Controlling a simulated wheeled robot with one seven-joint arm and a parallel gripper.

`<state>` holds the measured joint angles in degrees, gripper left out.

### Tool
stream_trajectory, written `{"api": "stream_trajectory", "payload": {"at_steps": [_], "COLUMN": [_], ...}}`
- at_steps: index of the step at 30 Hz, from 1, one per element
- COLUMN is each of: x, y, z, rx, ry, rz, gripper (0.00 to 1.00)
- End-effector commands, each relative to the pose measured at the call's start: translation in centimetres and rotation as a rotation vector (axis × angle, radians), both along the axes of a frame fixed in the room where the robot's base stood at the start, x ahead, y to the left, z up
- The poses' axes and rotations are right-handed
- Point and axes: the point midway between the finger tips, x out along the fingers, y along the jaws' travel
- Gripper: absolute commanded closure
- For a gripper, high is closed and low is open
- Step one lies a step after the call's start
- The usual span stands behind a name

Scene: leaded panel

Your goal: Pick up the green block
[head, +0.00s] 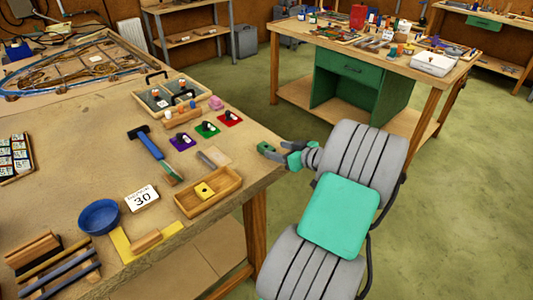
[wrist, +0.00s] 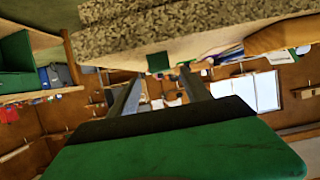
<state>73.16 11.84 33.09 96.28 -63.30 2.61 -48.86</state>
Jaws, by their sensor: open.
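A small dark green block (head: 266,148) sits at the right edge of the workbench in the head view. In the wrist view, which looks upside down, the green block (wrist: 158,62) shows just beyond and between my fingertips, by the bench edge. My gripper (head: 281,151) is at the bench's right edge, pointing left at the block. In the wrist view my gripper (wrist: 157,73) has its two grey fingers apart with a clear gap. Contact between fingers and block cannot be made out.
The workbench (head: 90,180) holds purple, green (head: 207,129) and red squares with small pieces on them, a blue hammer (head: 146,142), a wooden tray (head: 232,186) with a yellow block, and a blue bowl (head: 99,217). Open floor (head: 250,90) separates it from a second bench (head: 440,70).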

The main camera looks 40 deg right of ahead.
Motion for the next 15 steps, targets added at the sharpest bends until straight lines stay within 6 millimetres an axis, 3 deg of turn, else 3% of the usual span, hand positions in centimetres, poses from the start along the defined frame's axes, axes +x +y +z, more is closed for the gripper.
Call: {"api": "stream_trajectory", "payload": {"at_steps": [9, 15], "x": [5.0, 6.1], "y": [0.4, 0.3], "z": [-1.7, -2.4], "rx": [0.003, 0.001], "ry": [0.004, 0.004], "rz": [0.005, 0.002], "gripper": [0.44, 0.44]}}
